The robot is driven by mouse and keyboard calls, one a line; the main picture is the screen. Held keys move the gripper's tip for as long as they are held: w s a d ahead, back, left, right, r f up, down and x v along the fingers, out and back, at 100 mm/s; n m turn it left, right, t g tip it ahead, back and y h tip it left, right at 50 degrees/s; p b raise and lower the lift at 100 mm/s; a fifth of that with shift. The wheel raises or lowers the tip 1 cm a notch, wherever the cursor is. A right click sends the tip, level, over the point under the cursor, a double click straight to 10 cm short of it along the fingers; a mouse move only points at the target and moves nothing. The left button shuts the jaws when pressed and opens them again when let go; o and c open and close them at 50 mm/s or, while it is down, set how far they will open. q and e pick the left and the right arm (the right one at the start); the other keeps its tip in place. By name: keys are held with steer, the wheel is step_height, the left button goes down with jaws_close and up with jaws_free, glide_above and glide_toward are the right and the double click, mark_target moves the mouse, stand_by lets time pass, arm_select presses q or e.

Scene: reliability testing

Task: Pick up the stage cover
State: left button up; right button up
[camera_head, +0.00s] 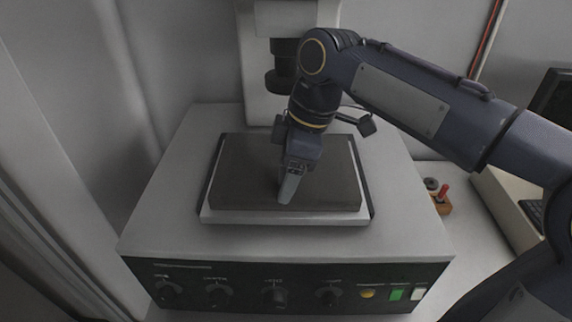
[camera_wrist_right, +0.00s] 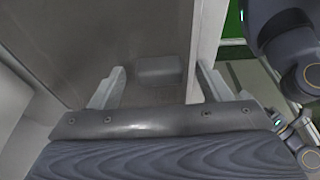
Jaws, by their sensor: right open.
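The stage cover (camera_head: 235,180) is a flat dark grey-brown slab. It lies on a light stage on top of the large grey machine. In the right wrist view the cover (camera_wrist_right: 100,35) fills much of the upper left, and a small grey block (camera_wrist_right: 160,70) stands out from its surface. My right gripper (camera_head: 288,195) points down over the middle of the cover. Its two fingers are apart in the right wrist view, one on each side of the block, with gaps between. The head view does not show clearly whether the fingertips touch the cover. My left gripper is not in view.
The machine's front panel (camera_head: 285,285) has several knobs and coloured buttons. A white column with a dark lens (camera_head: 280,80) rises behind the stage, close to my right wrist. To the right are a small orange-brown item (camera_head: 440,204) and a beige case (camera_head: 510,215).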

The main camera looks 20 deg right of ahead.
steer(key=c, duration=1.2)
steer(key=shift+r, duration=0.1)
